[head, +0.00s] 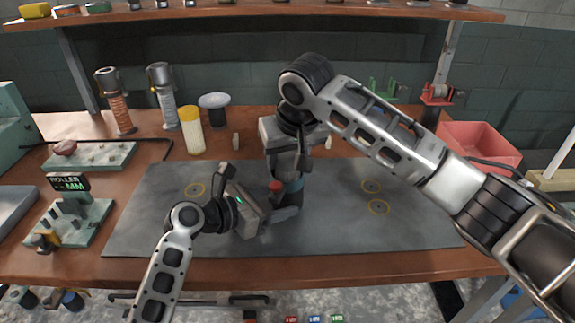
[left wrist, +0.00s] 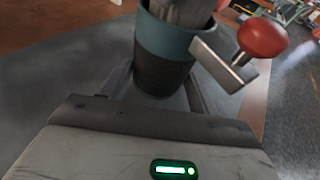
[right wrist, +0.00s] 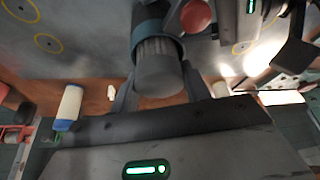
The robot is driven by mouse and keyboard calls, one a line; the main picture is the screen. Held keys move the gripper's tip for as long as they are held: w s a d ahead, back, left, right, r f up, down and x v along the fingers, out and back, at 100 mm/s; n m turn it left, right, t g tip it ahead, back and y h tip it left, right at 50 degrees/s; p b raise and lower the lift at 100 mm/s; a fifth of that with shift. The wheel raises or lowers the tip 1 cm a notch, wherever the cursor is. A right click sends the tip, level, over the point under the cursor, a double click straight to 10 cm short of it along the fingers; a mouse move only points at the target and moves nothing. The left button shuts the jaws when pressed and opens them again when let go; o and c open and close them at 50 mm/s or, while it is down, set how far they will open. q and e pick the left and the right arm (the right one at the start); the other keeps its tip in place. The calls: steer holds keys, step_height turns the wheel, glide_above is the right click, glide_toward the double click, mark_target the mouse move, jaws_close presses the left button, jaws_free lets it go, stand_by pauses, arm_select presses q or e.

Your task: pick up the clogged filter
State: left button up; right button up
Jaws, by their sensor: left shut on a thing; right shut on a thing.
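The clogged filter is a grey pleated cartridge with a plain grey end cap (right wrist: 158,72). My right gripper (head: 288,152) is shut on its cap from above. In the left wrist view the filter's lower part (left wrist: 184,10) rises from the mouth of a dark housing (left wrist: 165,72) with a teal band. How deep it sits inside is hidden. My left gripper (head: 272,214) is shut on the housing, low on its body. A red knob (left wrist: 262,38) on a metal lever is beside the housing; it also shows in the head view (head: 275,186).
The grey mat (head: 150,225) is mostly clear, with yellow rings at right. A yellow-capped white cylinder (head: 192,132) and a dark jar with a pale lid (head: 214,108) stand behind it. A red bin (head: 480,145) is at the right. A roller fixture (head: 68,215) is at the left.

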step_height(320, 180, up, 18)
steer(key=shift+f, duration=0.25)
arm_select(q)
steer(key=o, duration=0.8)
steer(key=shift+o, duration=0.2)
steer(key=shift+a, duration=0.15)
